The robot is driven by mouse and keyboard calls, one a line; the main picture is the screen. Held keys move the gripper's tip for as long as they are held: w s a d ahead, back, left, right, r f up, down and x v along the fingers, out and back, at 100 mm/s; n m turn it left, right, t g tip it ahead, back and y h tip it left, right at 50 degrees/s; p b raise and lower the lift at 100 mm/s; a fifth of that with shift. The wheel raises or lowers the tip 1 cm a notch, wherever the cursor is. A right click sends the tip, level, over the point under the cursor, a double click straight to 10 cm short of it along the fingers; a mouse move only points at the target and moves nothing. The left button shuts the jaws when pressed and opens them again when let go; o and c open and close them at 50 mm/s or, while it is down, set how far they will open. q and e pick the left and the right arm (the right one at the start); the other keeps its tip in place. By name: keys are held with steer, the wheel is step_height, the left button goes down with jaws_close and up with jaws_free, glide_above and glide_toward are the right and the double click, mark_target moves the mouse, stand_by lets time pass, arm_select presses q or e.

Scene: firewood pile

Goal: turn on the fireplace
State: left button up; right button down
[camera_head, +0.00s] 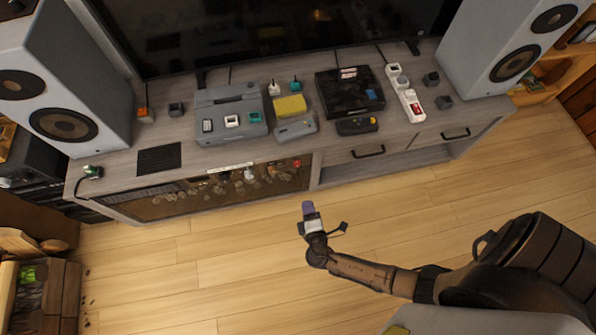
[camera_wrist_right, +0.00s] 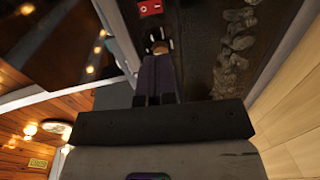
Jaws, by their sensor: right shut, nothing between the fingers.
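The fireplace (camera_head: 160,205) is a long dark panel with pale stones, set in the front of the grey wooden TV console. A small red part (camera_head: 297,163) shows near its right end. The wrist view shows the dark fireplace bed with stones (camera_wrist_right: 232,60), a red part (camera_wrist_right: 149,7) and a small dark fitting with pale marks (camera_wrist_right: 157,38). My right gripper (camera_head: 308,208) is in front of and below the fireplace's right end, its purple-grey fingers together. In the wrist view these fingers (camera_wrist_right: 158,72) point toward the fitting; whether they touch it I cannot tell. My left gripper is not in view.
The console top (camera_head: 420,150) holds a grey game console (camera_head: 230,115), a black one (camera_head: 350,95), a power strip (camera_head: 405,95) and small plugs. Tall speakers (camera_head: 75,75) stand at its ends. Firewood (camera_head: 50,295) lies at lower left. The wooden floor (camera_head: 230,270) is clear.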

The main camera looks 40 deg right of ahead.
mark_target(297, 166)
stand_by(0.3)
steer(key=b+x, duration=0.4)
steer(key=x, duration=1)
steer(key=shift+d, duration=0.1)
